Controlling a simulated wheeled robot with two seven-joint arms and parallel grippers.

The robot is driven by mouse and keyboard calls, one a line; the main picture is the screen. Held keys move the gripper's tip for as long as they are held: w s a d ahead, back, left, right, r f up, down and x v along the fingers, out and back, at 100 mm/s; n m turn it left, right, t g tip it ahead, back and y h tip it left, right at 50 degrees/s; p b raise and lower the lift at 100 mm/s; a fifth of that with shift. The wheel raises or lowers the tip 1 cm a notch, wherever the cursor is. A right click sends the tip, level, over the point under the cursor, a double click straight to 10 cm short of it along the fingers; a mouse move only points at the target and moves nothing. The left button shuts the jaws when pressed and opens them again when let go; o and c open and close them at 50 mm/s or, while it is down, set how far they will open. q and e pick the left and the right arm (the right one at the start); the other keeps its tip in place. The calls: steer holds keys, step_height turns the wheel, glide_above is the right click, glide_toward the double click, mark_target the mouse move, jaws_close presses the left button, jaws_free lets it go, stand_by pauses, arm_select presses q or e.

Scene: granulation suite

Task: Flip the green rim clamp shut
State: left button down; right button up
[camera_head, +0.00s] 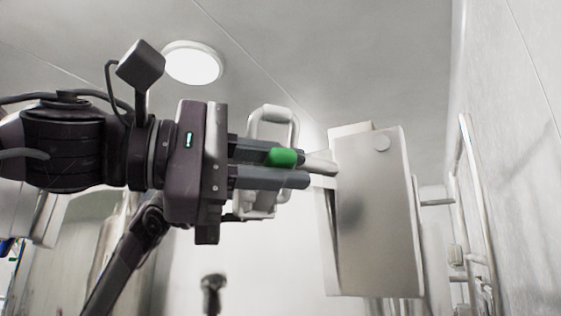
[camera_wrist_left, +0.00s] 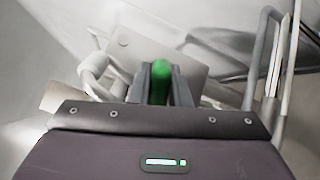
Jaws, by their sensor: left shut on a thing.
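The green rim clamp (camera_head: 283,157) is a green-gripped lever with a pale metal shank that runs right to the edge of a grey metal box or panel (camera_head: 378,215). My left gripper (camera_head: 300,167) reaches in from the left, its two dark fingers shut on the green part, one above and one below. In the left wrist view the green clamp (camera_wrist_left: 161,80) stands between the two fingertips (camera_wrist_left: 162,85). The joint where the shank meets the panel is partly hidden, so I cannot tell the clamp's exact state. My right gripper is not in view.
A white looped handle (camera_head: 272,115) stands behind my left fingers. Pale pipes or rails (camera_head: 475,220) run along the right wall. A round lamp (camera_head: 193,62) is on the ceiling. A dark knobbed post (camera_head: 213,290) shows low in the middle.

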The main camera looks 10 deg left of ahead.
arm_select(q)
steer(key=shift+s+f+m, duration=0.1)
steer(key=shift+f+m, duration=0.8)
steer(key=shift+m, duration=0.6)
steer(key=shift+f+m, duration=0.9)
steer(key=shift+m, duration=0.6)
steer(key=c, duration=1.4)
jaws_free()
steer(key=shift+o, duration=0.2)
steer(key=shift+a, duration=0.15)
steer(key=b+v, duration=0.3)
steer(key=v, duration=0.4)
steer(key=shift+s+a, duration=0.25)
steer(key=shift+a, duration=0.05)
